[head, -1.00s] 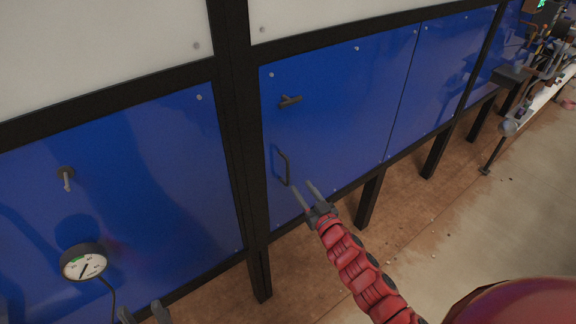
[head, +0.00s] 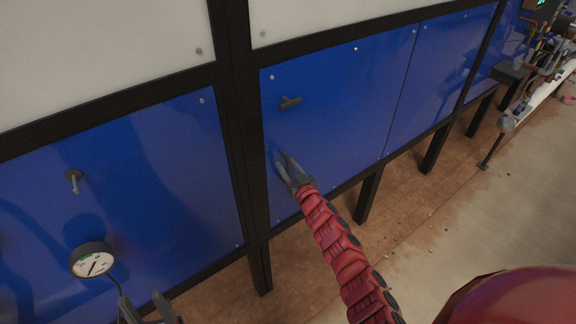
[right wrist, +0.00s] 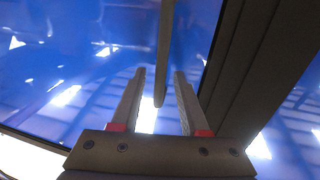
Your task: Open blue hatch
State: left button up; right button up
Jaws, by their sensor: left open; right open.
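The blue hatch (head: 345,115) is a flat blue panel in a black frame, and it looks closed. My right gripper (head: 281,158) is open at the hatch's left side and covers most of the pull handle in the head view. In the right wrist view, the grey handle bar (right wrist: 165,45) runs down between the open fingers of my right gripper (right wrist: 159,75), and I cannot tell whether they touch it. My left gripper (head: 141,299) is open and empty at the bottom left of the head view.
A black post (head: 243,150) stands just left of the hatch. A round gauge (head: 93,260) is near my left gripper, before another blue panel (head: 140,190) with a small knob (head: 74,178). Black legs (head: 368,197) stand below the hatch. A cluttered bench (head: 545,90) is at far right.

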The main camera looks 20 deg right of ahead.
jog(key=shift+c, duration=0.2)
grip_shut()
dwell(1.3)
